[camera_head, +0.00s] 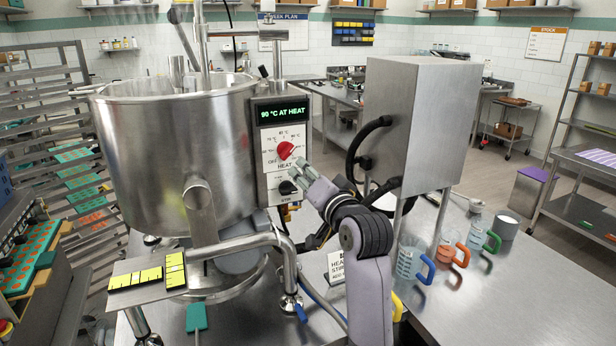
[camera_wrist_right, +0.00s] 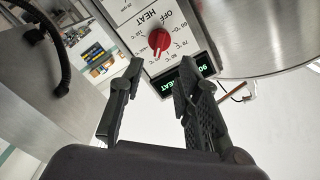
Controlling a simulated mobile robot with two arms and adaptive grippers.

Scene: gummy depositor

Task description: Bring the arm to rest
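My right arm (camera_head: 370,265) reaches up from the bottom of the head view. My right gripper (camera_head: 299,173) is in front of the kettle's control panel (camera_head: 283,150), just below the red heat knob (camera_head: 286,150). In the right wrist view the gripper (camera_wrist_right: 159,78) is open, with nothing between its fingers, and the red knob (camera_wrist_right: 159,40) shows beyond the fingertips, apart from them. The panel display (camera_head: 282,112) reads "90 °C AT HEAT". A black knob (camera_head: 288,187) sits below the red one, close to the gripper. My left gripper is not in view.
The large steel kettle (camera_head: 170,155) stands left of the panel. A steel box (camera_head: 420,120) on legs stands right of my arm. Measuring jugs with blue (camera_head: 411,262), orange (camera_head: 453,252) and green handles (camera_head: 484,236) stand on the right table. A small sign (camera_head: 336,266) stands near my forearm.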

